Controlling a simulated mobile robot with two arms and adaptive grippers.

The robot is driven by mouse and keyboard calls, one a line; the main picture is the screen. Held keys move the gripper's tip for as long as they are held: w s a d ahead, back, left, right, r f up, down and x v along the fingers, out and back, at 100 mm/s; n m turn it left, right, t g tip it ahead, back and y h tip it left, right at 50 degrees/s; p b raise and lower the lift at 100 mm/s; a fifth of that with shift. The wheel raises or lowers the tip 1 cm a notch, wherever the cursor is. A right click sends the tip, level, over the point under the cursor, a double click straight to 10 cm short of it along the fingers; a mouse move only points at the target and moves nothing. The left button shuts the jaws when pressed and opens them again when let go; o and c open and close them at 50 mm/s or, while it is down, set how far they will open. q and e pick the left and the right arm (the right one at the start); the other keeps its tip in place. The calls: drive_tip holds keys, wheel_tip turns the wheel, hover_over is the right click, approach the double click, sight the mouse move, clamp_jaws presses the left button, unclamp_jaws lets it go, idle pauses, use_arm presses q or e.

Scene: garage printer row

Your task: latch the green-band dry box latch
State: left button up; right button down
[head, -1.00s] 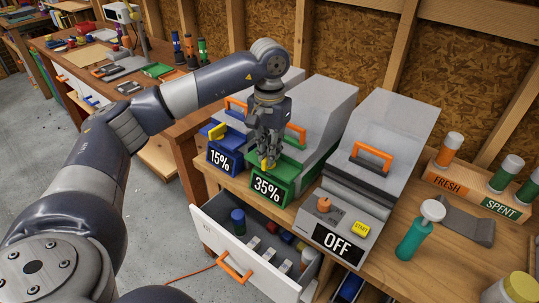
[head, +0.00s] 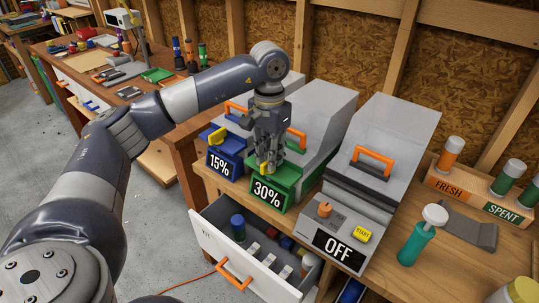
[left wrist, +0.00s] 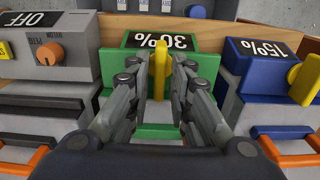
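The green-band dry box (head: 289,180) stands between the blue-band box and a grey machine; its display reads 30%. Its yellow latch (left wrist: 160,58) stands upright across the green front in the left wrist view. My left gripper (head: 265,165) is over the front of this box, pointing down. In the left wrist view its two fingers (left wrist: 160,78) are apart, one on each side of the latch, with a narrow gap visible on both sides. In the head view the fingers partly hide the latch. My right gripper is not in view.
The blue-band box (head: 222,160), reading 15% with its own yellow latch, is close on the left. A grey machine (head: 372,200) marked OFF stands on the right. An open drawer (head: 238,262) juts out below. A teal bottle (head: 415,243) stands at right.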

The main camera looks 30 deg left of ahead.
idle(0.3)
use_arm(q)
wheel_tip(320, 180, up, 12)
idle(0.5)
idle(0.6)
